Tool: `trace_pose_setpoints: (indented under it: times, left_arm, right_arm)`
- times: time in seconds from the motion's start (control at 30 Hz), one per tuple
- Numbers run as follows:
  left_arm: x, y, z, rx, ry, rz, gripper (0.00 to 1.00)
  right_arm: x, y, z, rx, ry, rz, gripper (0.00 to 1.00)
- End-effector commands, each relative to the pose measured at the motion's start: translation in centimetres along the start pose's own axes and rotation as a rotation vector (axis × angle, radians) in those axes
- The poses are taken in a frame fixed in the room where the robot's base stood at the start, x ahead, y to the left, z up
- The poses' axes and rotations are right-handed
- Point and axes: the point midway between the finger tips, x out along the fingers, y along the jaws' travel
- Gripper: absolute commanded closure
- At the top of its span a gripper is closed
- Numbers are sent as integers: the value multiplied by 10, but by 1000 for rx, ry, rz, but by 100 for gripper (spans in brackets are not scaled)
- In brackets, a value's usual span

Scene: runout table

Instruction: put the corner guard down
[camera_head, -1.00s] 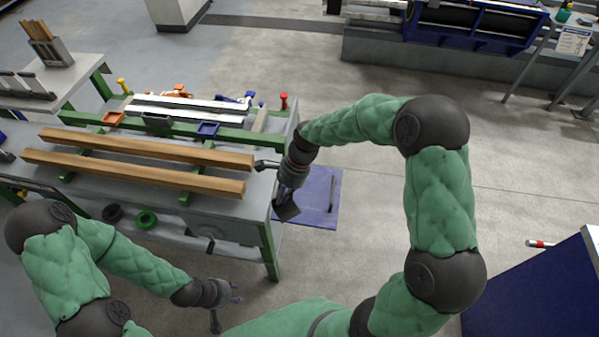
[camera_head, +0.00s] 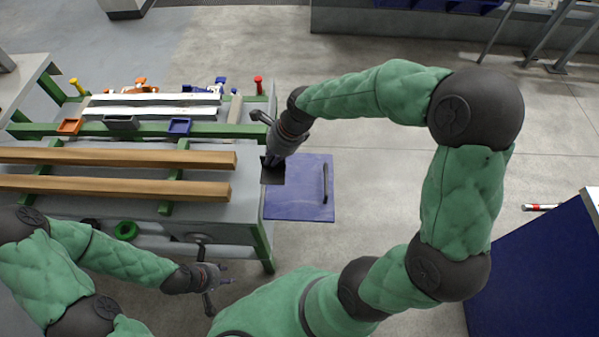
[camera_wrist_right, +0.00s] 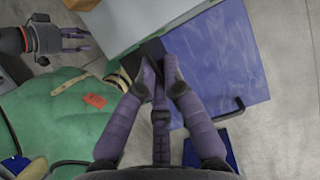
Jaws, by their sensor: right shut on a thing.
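The corner guard (camera_head: 272,174) is a small dark, flat-looking piece at the right end of the grey runout table (camera_head: 245,205). My right gripper (camera_head: 274,160) is shut on it from above. In the right wrist view the guard (camera_wrist_right: 150,50) shows as a dark strip at the fingertips, beside the table's edge and a blue panel. I cannot tell whether it touches the table; the fingers hide part of it. My left gripper (camera_head: 224,275) is empty, its fingers apart, low in front of the table; it also shows in the right wrist view (camera_wrist_right: 82,40).
Two long wooden bars (camera_head: 115,188) lie on the table, with white strips (camera_head: 150,105) and small coloured trays behind. The blue panel (camera_head: 300,195) with a dark handle lies right of the table. A large blue surface (camera_head: 535,270) stands at the lower right. Open floor lies between.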

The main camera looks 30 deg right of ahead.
Motion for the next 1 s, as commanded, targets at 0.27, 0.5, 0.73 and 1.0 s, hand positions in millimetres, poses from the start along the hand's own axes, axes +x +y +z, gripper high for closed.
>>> trace_pose_setpoints:
  times: [0.27, 0.5, 0.73, 1.0]
  left_arm:
    - [27, -10, -1, 0, 0, 0, 60]
    - [37, -13, -2, 0, 0, 0, 60]
    - [44, -16, -2, 0, 1, 0, 60]
    - [64, -23, -3, 0, 0, 0, 60]
  right_arm:
    - [20, -18, -60, 5, 1, 2, 100]
    - [33, -25, -85, 1, 0, 1, 100]
    - [41, -28, -98, 1, 0, 1, 100]
    - [69, -28, -109, -2, 0, 1, 100]
